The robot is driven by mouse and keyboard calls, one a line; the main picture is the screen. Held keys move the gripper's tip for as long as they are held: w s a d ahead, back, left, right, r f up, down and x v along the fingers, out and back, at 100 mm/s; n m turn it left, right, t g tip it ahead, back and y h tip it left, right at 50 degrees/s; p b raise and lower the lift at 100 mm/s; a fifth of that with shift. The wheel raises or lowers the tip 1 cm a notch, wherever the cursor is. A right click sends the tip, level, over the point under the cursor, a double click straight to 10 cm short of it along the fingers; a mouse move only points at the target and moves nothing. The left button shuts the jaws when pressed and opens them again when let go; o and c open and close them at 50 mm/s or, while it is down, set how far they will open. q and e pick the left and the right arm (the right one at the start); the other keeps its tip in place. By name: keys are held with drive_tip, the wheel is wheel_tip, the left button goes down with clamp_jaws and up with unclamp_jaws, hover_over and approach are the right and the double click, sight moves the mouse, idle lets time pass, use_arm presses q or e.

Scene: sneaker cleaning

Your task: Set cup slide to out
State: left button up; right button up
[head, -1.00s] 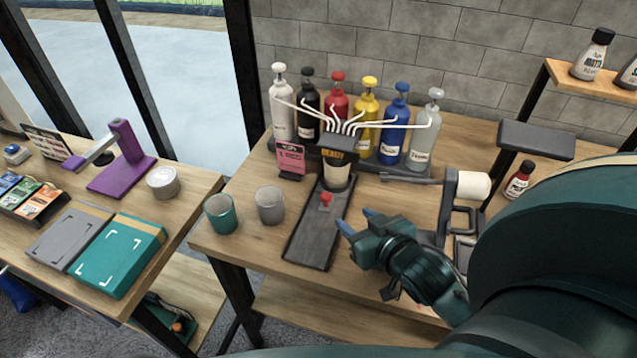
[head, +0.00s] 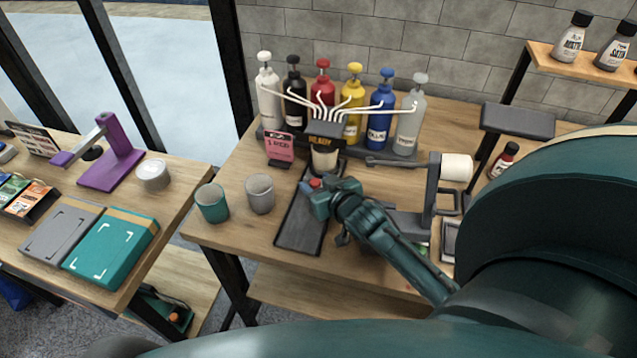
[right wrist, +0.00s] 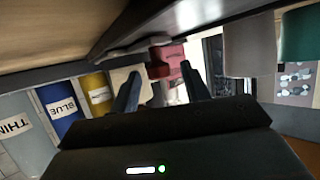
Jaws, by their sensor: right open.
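The cup slide is a dark flat track (head: 298,228) running front to back on the wooden table, with a red knob (head: 316,183). A cup (head: 324,160) stands at the track's back end, under the dispenser's nozzles. My right gripper (head: 310,187) is at the red knob, partly covering it in the head view. In the right wrist view, the open fingers (right wrist: 160,88) point toward the red knob (right wrist: 167,58), which shows between and beyond the tips. I cannot tell whether they touch it. My left gripper is not in view.
Several pump bottles (head: 352,110) stand behind the cup. A pink card (head: 280,147) is at its left. A teal cup (head: 212,204) and a grey cup (head: 260,194) stand left of the track. A holder with a white roll (head: 456,167) is at the right.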

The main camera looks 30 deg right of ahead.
drive_tip(key=shift+c, duration=0.4)
clamp_jaws()
